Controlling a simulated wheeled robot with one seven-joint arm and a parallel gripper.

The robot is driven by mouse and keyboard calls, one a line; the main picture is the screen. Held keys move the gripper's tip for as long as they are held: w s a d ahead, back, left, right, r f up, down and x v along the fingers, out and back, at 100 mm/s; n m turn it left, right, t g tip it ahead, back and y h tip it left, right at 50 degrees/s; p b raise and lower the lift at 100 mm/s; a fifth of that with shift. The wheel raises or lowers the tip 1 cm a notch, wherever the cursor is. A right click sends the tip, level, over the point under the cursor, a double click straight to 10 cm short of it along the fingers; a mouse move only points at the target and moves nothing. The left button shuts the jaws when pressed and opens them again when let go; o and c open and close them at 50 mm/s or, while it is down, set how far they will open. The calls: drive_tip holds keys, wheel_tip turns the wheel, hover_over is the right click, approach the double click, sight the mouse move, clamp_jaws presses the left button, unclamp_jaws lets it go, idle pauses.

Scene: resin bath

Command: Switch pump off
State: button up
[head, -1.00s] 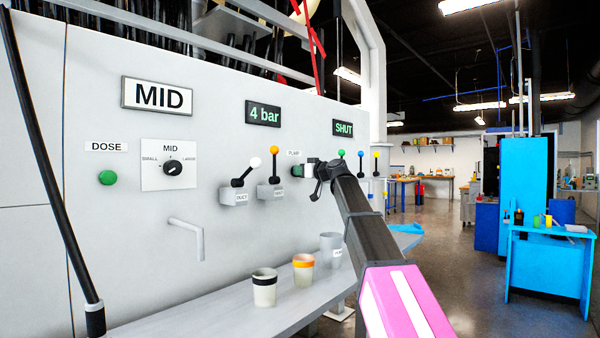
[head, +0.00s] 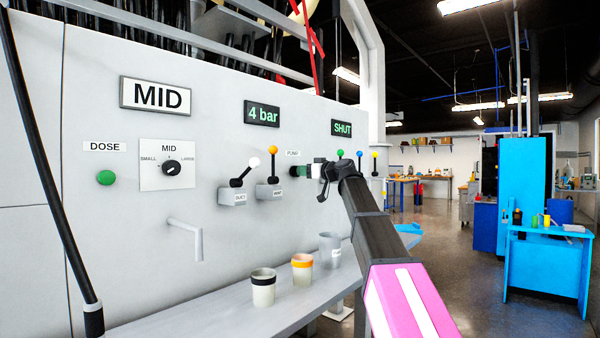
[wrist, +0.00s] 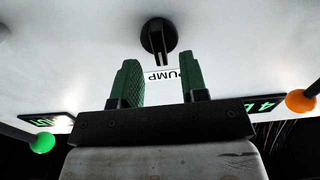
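The black pump knob (wrist: 158,37) is on the pale panel (head: 120,230), with the PUMP label (head: 293,153) beside it. In the wrist view its pale-slotted pointer bar points towards the label. In the head view the knob is hidden by my gripper. My gripper (wrist: 161,70) has green fingers that stand apart with nothing between them. Their tips point at the knob and stop just short of it, near the label. In the head view my gripper (head: 300,172) is close to the panel, below the label.
Left of my gripper are a white-knobbed lever (head: 247,170) and an orange-knobbed lever (head: 273,165). A green-knobbed lever (head: 340,154) lies to the right. Cups, including an orange-banded one (head: 302,270), stand on the shelf (head: 215,318). The displays read 4 bar (head: 262,113) and SHUT (head: 342,128).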

drive_tip(key=v, duration=0.7)
drive_tip(key=shift+s+d, duration=0.15)
